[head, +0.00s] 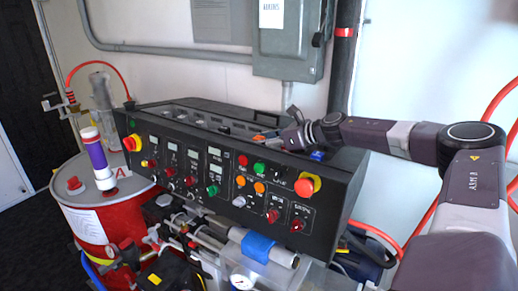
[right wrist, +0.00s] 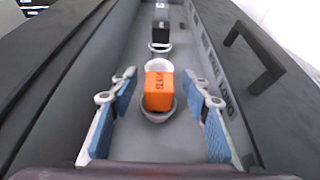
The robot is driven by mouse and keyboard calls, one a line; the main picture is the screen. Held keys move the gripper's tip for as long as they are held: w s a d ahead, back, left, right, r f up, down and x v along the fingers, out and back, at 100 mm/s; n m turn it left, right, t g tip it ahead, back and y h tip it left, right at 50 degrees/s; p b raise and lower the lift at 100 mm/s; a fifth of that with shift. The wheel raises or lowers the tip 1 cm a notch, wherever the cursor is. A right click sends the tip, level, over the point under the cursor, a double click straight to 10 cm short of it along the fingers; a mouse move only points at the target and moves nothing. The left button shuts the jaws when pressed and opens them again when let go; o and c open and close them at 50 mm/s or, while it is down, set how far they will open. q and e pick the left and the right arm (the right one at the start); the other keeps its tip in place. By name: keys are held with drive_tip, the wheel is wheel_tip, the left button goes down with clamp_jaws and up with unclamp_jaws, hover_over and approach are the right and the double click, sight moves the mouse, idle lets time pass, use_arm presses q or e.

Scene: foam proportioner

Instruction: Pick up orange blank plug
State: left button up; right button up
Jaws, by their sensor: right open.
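The orange blank plug (right wrist: 159,90) is a small block with dark lettering. It sits in a round light-coloured seat in the recessed channel on top of the black control console. In the head view a small orange patch (head: 259,138) shows at the console's top, just left of my right gripper (head: 285,137). In the right wrist view my right gripper (right wrist: 160,115) is open, with its blue-padded fingers on either side of the plug and visible gaps between. The plug's underside is hidden in the seat. My left gripper is not in view.
A black block (right wrist: 161,33) sits in another seat farther along the channel (right wrist: 115,55). A black handle (right wrist: 246,50) stands on the right ledge. The console (head: 145,125) carries buttons and a red emergency knob (head: 307,186). A red drum (head: 85,205) stands at left.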

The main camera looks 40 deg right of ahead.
drive_tip(key=shift+w+f, duration=0.1)
drive_tip(key=shift+w, duration=0.1)
drive_tip(key=shift+s, duration=0.1)
clamp_jaws()
idle(0.4)
